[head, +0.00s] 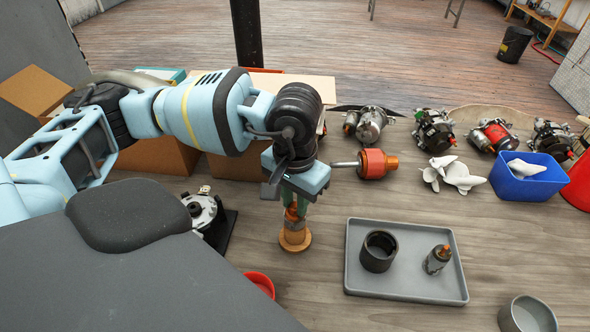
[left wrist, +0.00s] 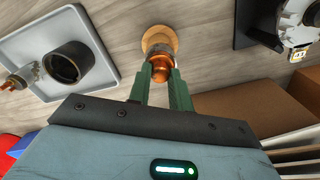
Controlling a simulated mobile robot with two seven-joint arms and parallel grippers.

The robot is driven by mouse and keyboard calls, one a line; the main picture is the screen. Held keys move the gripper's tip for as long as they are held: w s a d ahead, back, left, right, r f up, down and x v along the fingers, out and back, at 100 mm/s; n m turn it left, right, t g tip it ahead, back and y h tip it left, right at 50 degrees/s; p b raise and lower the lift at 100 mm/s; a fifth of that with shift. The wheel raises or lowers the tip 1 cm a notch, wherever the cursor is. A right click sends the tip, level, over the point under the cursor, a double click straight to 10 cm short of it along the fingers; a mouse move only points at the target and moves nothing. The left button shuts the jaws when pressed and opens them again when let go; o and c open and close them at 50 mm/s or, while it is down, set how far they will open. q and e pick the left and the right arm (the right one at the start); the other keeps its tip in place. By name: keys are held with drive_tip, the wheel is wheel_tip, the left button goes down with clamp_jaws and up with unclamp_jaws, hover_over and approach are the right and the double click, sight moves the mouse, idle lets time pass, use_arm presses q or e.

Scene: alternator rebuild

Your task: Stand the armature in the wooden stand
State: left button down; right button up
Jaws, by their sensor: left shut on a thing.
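My left gripper (head: 294,206) points down and is shut on the armature, whose copper-coloured end (left wrist: 161,66) sits between the green fingers in the left wrist view. A little of its grey body shows below the copper. The round wooden stand (head: 295,241) is directly below the gripper, and its pale disc also shows in the left wrist view (left wrist: 158,37). The armature is upright and in line with the stand. The fingers hide much of it, and I cannot tell whether it is fully seated. My right gripper is not in view.
A grey tray (head: 357,283) to the right holds a black ring (head: 379,251) and a grey part with a copper tip (head: 437,260). A red rotor (head: 375,164) lies behind. A metal housing (head: 202,209) stands left. A blue bin (head: 530,182) and several alternators are far right.

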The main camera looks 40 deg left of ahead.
use_arm(q)
drive_tip(key=c, duration=1.2)
unclamp_jaws()
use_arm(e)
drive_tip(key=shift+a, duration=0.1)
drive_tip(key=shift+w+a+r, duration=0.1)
use_arm(q)
wheel_tip(320, 180, up, 2)
drive_tip(key=shift+r, duration=0.25)
wheel_tip(320, 180, up, 4)
drive_tip(key=shift+f, duration=0.1)
drive_tip(key=shift+r, duration=0.8)
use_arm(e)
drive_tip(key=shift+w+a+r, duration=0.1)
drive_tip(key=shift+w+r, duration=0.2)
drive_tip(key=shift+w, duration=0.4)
use_arm(q)
drive_tip(key=shift+r, duration=0.1)
wheel_tip(320, 180, up, 4)
drive_tip(key=shift+f+p, duration=0.1)
drive_tip(key=shift+p, duration=0.6)
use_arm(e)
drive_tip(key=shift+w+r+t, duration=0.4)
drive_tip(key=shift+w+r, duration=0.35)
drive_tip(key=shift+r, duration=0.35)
